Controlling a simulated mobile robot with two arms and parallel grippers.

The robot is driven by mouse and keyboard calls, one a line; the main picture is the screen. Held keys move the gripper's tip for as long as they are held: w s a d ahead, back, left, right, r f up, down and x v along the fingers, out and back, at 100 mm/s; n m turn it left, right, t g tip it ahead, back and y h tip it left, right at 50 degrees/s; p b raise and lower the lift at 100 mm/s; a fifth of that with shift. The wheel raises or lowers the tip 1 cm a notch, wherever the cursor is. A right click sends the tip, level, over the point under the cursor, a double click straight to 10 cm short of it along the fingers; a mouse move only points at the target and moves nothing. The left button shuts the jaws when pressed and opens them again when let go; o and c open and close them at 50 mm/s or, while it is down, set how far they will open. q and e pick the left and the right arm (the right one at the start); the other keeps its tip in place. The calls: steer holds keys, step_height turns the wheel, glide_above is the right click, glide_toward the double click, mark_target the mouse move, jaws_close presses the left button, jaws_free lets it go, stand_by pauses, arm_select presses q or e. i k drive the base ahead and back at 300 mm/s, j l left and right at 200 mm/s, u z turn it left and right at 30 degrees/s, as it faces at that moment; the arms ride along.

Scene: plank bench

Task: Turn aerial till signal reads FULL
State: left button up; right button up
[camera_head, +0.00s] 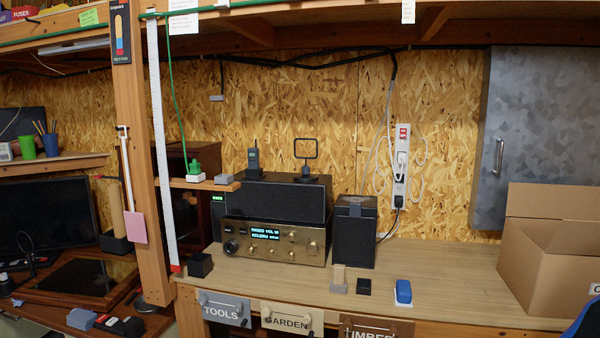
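The aerial is a dark square loop on a short stem (306,150), standing upright on top of a long black box (288,199). Below that box sits a brass-fronted radio (235,230) with several knobs. Its lit display (265,233) shows two lines; the upper seems to read RADIO VOL 10, and the lower is too small to read surely. I cannot make out a FULL reading. Neither of my grippers is in view, and nothing touches the aerial.
A black speaker (355,232) stands right of the radio. A handheld radio (253,163) stands left of the aerial. A blue object (403,291) and small blocks lie on the bench front. A cardboard box (545,265) fills the right end.

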mark_target(305, 169)
steer(key=i+j+z, duration=0.1)
steer(key=j, duration=0.75)
steer(key=i+j, duration=0.1)
steer(key=j, duration=0.75)
steer(key=i+j+z, duration=0.15)
steer(key=i, duration=0.25)
steer(key=i+j+z, duration=0.1)
steer(key=i+j, duration=0.25)
steer(key=i, duration=0.05)
